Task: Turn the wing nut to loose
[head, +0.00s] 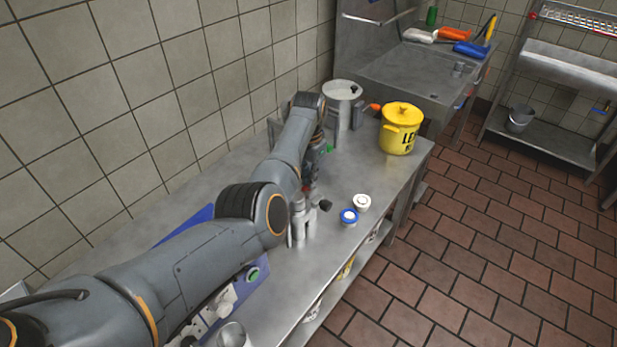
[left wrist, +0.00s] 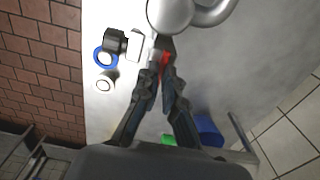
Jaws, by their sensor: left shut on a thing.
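A silver metal device (head: 301,226) with a dark knob (head: 325,205) stands upright on the steel counter. In the left wrist view its round silver top (left wrist: 170,12) and dark knob (left wrist: 114,40) show at the top. My left gripper (head: 308,187) reaches down to the device's far side. In the left wrist view its fingertips (left wrist: 161,48) are close together at the device, shut on a small part there, which I take as the wing nut. The fingers mostly hide it. A red part (left wrist: 165,63) shows between the fingers. My right gripper is not in view.
Blue-rimmed (head: 349,216) and white (head: 362,202) round items lie right of the device, near the counter edge. The tiled wall runs along the left. Bare counter lies between device and pot.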

